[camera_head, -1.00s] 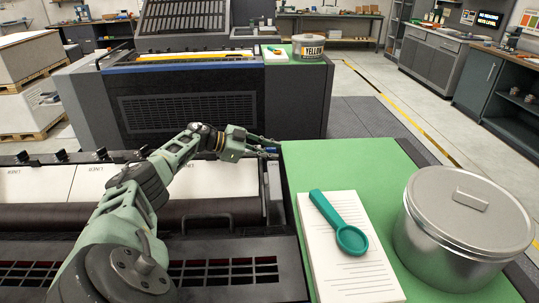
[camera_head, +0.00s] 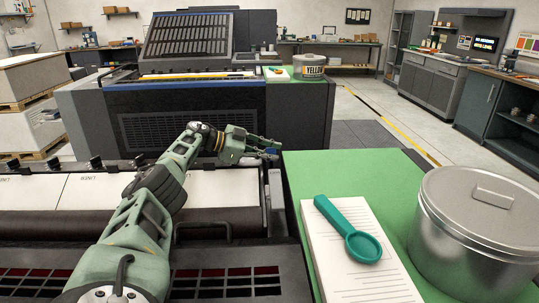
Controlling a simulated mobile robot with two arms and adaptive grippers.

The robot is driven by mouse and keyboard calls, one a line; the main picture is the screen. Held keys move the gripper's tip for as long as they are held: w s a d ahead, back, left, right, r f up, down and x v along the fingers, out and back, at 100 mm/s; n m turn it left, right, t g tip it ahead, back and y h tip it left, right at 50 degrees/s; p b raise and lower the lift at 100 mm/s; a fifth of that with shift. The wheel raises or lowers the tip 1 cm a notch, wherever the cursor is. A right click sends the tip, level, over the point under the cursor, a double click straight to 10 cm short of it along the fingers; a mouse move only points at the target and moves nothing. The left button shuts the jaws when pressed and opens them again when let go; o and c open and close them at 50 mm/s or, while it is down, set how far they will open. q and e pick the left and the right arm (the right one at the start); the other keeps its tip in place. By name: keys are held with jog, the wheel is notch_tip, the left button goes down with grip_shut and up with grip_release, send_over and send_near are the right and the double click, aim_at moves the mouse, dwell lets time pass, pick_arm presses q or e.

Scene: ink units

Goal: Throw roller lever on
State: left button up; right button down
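My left gripper (camera_head: 277,149) is above the far right corner of the near ink unit, close to the green worktop's far left corner. Its two dark fingers are apart, with nothing seen between them. The near ink unit has a white top (camera_head: 106,191), a dark roller (camera_head: 110,222) and a low black bar handle (camera_head: 203,229) in front. Several black knobs stand along its far edge, one of them at the left (camera_head: 96,162). I cannot tell which part is the roller lever; the gripper and arm hide some of that corner. My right gripper is not in view.
Open floor lies to the right.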

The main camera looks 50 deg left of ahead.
pick_arm(q)
jog(key=o, duration=0.3)
jog(key=shift+w+f, duration=0.1)
jog(key=shift+f, duration=0.35)
jog(key=shift+s+a+r, duration=0.1)
jog(key=shift+s+r, duration=0.05)
jog(key=shift+s, duration=0.05)
jog(key=v, duration=1.1)
jog(key=shift+s+a, duration=0.2)
jog(key=shift+a, duration=0.1)
